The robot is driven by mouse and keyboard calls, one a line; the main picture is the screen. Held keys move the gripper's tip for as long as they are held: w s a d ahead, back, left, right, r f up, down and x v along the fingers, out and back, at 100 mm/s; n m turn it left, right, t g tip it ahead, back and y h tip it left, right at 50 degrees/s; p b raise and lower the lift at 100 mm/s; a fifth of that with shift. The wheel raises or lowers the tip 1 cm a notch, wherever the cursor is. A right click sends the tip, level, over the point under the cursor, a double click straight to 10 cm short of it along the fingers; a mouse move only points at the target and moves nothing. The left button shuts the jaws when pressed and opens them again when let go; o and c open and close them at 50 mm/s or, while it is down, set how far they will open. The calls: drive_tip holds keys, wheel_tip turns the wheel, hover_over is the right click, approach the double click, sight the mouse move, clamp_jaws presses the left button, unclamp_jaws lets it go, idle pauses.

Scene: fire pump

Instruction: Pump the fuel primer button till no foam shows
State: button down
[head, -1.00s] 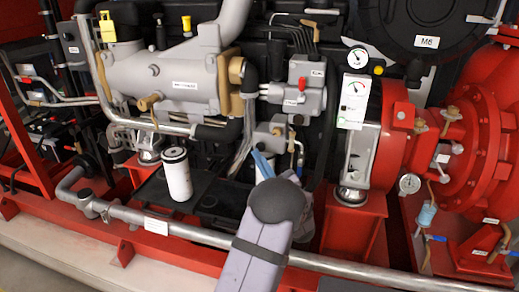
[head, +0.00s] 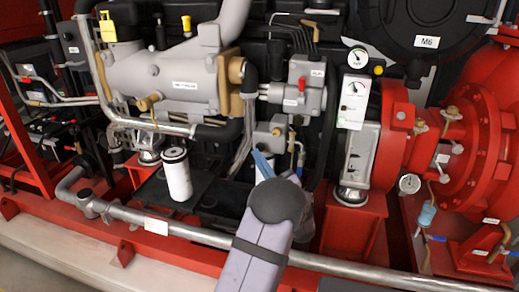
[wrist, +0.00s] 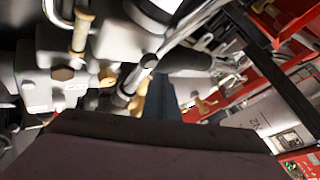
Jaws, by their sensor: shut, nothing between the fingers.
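I cannot tell for sure which part is the fuel primer button. No foam can be made out. My arm hides parts below the tips.
A white filter canister (head: 177,175) stands left of my gripper. A grey box (head: 300,92) with a red knob is above it. A gauge panel (head: 353,102) and red pump casing (head: 470,150) are to the right. A metal pipe (head: 200,233) runs across the front.

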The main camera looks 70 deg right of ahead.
drive_tip(key=shift+d+b, duration=0.5)
drive_tip(key=shift+d, duration=0.8)
idle(1.3)
drive_tip(key=shift+a, duration=1.3)
drive_tip(key=shift+a, duration=0.1)
drive_tip(key=shift+a, duration=2.4)
